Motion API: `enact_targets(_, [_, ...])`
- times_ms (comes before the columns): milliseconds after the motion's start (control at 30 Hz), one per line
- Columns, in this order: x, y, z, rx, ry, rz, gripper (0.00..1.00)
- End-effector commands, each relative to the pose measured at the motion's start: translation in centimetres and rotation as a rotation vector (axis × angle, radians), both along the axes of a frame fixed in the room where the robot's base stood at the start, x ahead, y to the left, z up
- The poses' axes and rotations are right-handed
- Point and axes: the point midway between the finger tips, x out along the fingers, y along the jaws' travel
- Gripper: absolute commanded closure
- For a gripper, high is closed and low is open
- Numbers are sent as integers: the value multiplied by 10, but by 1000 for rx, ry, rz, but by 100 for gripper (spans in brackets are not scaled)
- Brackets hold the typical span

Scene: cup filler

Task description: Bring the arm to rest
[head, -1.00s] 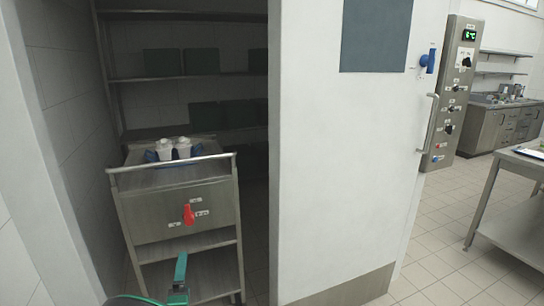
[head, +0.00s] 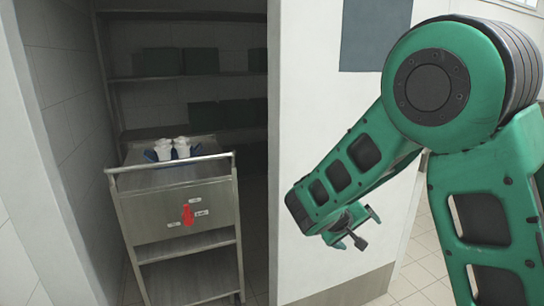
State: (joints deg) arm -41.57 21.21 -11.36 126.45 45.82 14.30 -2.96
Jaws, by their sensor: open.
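My green arm fills the right side of the head view, folded with a large joint at the upper right. My gripper (head: 358,230) hangs at the end of the forearm, in front of the white door. It is open and I see nothing in it. It is small in view, and its far parts are partly hidden by the forearm.
The white door (head: 310,110) stands behind my arm. Tiled floor shows at the right.

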Motion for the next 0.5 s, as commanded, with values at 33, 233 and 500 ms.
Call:
enact_targets(33, [-14,-29,7,46,20,-67,7])
enact_targets(233, [-82,-106,20,223,108,-286,7])
enact_targets(500, [-192,-163,37,465,199,-525,7])
